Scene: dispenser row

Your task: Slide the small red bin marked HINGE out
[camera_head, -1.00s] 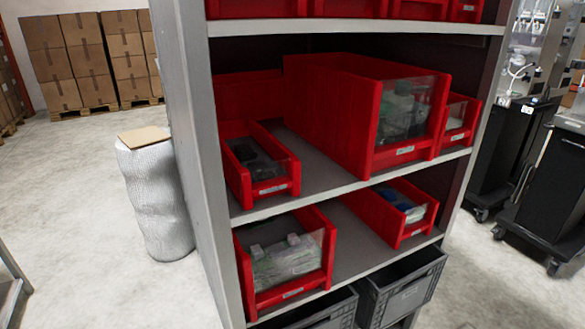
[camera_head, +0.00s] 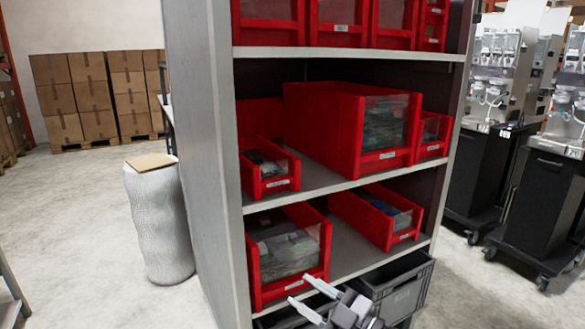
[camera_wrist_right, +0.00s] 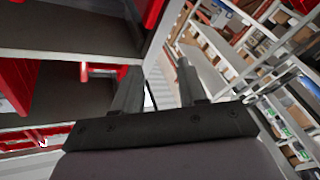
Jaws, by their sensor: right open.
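Small red bins stand on the shelf unit in the head view, but their labels are too small to read, so I cannot tell which is marked HINGE. One small red bin (camera_head: 271,170) sits at the left of the middle shelf. Another small red bin (camera_head: 432,137) sits at that shelf's right end, beside a large red bin. A longer, low red bin (camera_head: 378,217) sits on the shelf below. My right gripper (camera_head: 302,290) is open and apart from these bins, low in front of the rack; its fingers also show in the right wrist view (camera_wrist_right: 159,72). My left gripper is out of view.
A large red bin (camera_head: 350,120) fills much of the middle shelf. A wider red bin (camera_head: 290,255) stands on the lower shelf, just behind my right gripper. Grey crates (camera_head: 405,285) are below. A grey side panel (camera_head: 205,150) bounds the rack's left. Black carts (camera_head: 545,200) stand right.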

